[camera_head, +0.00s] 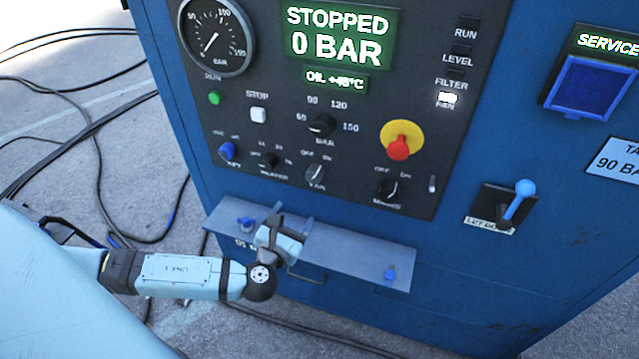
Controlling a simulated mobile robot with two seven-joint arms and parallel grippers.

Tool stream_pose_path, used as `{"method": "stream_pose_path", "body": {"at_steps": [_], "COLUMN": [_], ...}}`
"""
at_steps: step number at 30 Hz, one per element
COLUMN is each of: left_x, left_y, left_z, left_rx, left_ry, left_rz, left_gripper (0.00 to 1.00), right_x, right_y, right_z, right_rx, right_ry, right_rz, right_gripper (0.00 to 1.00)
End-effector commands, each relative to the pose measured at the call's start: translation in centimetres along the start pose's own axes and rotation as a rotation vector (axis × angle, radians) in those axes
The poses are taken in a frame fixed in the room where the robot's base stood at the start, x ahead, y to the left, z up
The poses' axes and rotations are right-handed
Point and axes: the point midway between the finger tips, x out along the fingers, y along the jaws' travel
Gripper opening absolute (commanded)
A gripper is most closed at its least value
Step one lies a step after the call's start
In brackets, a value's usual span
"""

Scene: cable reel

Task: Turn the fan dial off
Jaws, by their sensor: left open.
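The fan dial (316,172) is a small dark round knob low on the black control panel, between OFF and ON marks above and a FAN label below. The FAN lamp (447,97) at the panel's right glows white. My left gripper (291,217) is open and empty in front of the shelf, below the fan dial and apart from it. Its arm comes in from the lower left. My right gripper is not in view.
A blue-grey shelf (345,256) juts out below the panel, with a blue fitting (390,274) at its right. Other knobs crowd the dial, including the pressure dial (321,125) and main switch (388,190). A red emergency button (399,147) sticks out at right.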

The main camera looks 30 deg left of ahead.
Motion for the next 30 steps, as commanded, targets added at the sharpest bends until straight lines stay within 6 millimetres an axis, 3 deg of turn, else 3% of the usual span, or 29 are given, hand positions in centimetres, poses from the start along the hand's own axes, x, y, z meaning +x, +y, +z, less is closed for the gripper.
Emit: {"method": "stream_pose_path", "body": {"at_steps": [8, 21, 30], "left_x": [2.4, 11.3, 13.8], "left_y": [0.2, 0.2, 0.2], "left_z": [0.3, 0.4, 0.2], "left_rx": [0.014, 0.01, 0.012], "left_ry": [-0.01, -0.007, -0.006], "left_rz": [0.005, 0.004, 0.003], "left_gripper": [0.69, 0.69, 0.69], "right_x": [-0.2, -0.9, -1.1], "right_y": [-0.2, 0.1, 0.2], "right_z": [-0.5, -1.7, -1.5], "right_rx": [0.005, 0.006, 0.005], "right_ry": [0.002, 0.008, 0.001], "right_rz": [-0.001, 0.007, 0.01], "right_gripper": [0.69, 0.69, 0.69]}}
